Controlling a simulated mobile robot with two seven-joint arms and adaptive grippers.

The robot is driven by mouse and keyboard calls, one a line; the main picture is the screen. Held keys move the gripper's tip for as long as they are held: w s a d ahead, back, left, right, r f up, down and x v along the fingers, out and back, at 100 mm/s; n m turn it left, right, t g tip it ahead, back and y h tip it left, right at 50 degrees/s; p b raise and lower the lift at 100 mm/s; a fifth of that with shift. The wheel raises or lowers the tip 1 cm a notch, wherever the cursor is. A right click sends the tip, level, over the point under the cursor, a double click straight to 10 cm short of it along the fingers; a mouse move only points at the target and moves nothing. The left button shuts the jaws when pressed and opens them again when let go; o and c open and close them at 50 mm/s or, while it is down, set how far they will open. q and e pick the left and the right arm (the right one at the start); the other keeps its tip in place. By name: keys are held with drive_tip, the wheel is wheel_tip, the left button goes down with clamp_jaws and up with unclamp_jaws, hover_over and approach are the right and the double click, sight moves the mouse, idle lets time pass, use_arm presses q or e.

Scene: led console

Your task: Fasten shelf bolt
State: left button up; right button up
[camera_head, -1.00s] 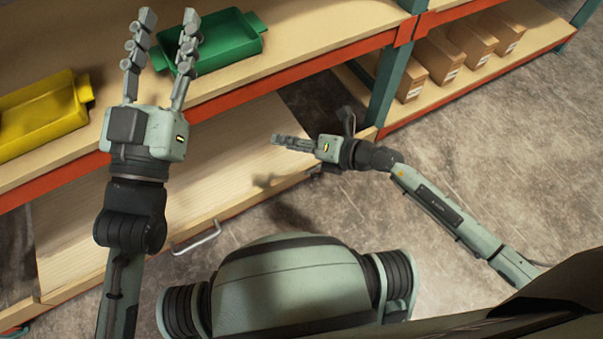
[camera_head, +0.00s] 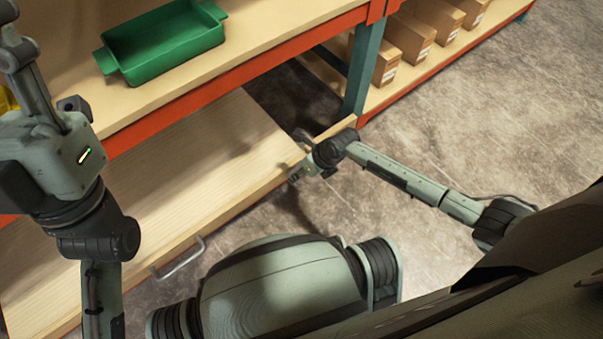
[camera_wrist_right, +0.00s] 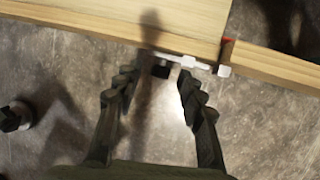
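A pale wooden shelf panel (camera_head: 160,190) with a metal handle (camera_head: 180,258) sits low under the rack; the panel's edge also shows in the right wrist view (camera_wrist_right: 190,22). Along that edge is a light metal strip (camera_wrist_right: 188,61) with a dark block and a pale knob (camera_wrist_right: 224,71), possibly the bolt. My right gripper (camera_head: 295,177) is by the panel's front right corner. In the right wrist view its fingers (camera_wrist_right: 157,85) are apart and empty, close to the strip; contact is unclear. My left gripper (camera_head: 38,60) is at the far left, its fingers partly cut off.
A green bin (camera_head: 165,42) stands on the rack's upper shelf (camera_head: 130,98). Several cardboard boxes (camera_head: 408,40) sit on the right shelf. A teal post (camera_head: 362,70) stands behind the right gripper. The concrete floor (camera_head: 470,120) at right is clear.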

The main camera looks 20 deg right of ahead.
clamp_jaws()
idle(0.3)
drive_tip(key=shift+w+d, duration=0.3)
drive_tip(key=shift+d, duration=0.45)
drive_tip(key=shift+w+d, duration=0.25)
drive_tip(key=shift+d, duration=0.45)
unclamp_jaws()
drive_tip(key=shift+r, duration=0.1)
